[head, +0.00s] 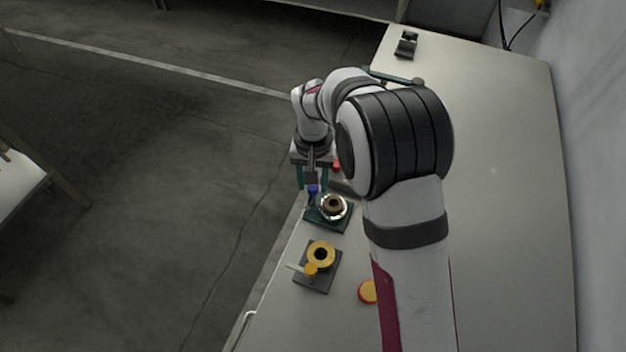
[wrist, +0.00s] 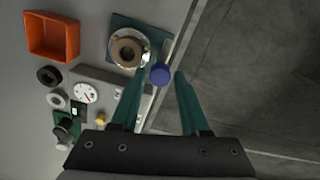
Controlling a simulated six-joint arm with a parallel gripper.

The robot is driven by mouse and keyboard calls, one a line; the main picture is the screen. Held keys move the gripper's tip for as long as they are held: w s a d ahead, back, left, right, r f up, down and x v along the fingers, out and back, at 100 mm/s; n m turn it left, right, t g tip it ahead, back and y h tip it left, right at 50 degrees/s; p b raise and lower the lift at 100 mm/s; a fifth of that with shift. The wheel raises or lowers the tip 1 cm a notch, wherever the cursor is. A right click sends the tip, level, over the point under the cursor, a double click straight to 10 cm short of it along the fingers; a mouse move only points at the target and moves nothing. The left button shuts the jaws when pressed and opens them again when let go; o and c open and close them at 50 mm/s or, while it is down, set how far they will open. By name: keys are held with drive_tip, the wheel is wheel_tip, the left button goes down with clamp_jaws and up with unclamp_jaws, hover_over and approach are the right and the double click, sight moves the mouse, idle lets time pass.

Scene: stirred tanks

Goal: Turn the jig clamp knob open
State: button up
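A blue knob (head: 313,189) stands at the left edge of a teal jig plate (head: 344,224). A brown and silver ring-shaped part (head: 333,206) sits on the plate beside it. In the wrist view the blue knob (wrist: 160,74) shows between the tips of my teal fingers, with the ring part (wrist: 128,50) to its upper left. My gripper (head: 313,183) points down over the knob. Its fingers (wrist: 161,78) are open, with a gap on both sides of the knob. I cannot tell how far the tips reach down beside it.
A dark plate with a yellow ring (head: 321,253) and a pale handle stands nearer on the bench. A red-rimmed yellow disc (head: 368,291) lies to its right. The wrist view shows an orange bin (wrist: 52,38) and a white dial (wrist: 86,93). The bench edge drops to the floor close by.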

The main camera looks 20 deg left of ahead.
drive_tip(key=shift+o, duration=0.8)
wheel_tip(320, 180, up, 16)
drive_tip(key=shift+f, duration=0.15)
drive_tip(key=s+d+r+m, duration=0.2)
drive_tip(key=s+d, duration=0.1)
drive_tip(key=d, duration=0.4)
drive_tip(key=s+d+r+m, duration=0.1)
drive_tip(key=s+d+r, duration=0.1)
drive_tip(key=s+d, duration=0.35)
drive_tip(key=s+d+f+m+y, duration=0.1)
drive_tip(key=s+d+f+m, duration=0.1)
drive_tip(key=s+d, duration=0.3)
drive_tip(key=s+d+f+m, duration=0.3)
drive_tip(key=s+d, duration=0.2)
drive_tip(key=s, duration=0.5)
drive_tip(key=shift+s+f+y, duration=0.15)
drive_tip(key=shift+f+y, duration=0.2)
drive_tip(key=shift+y, duration=0.05)
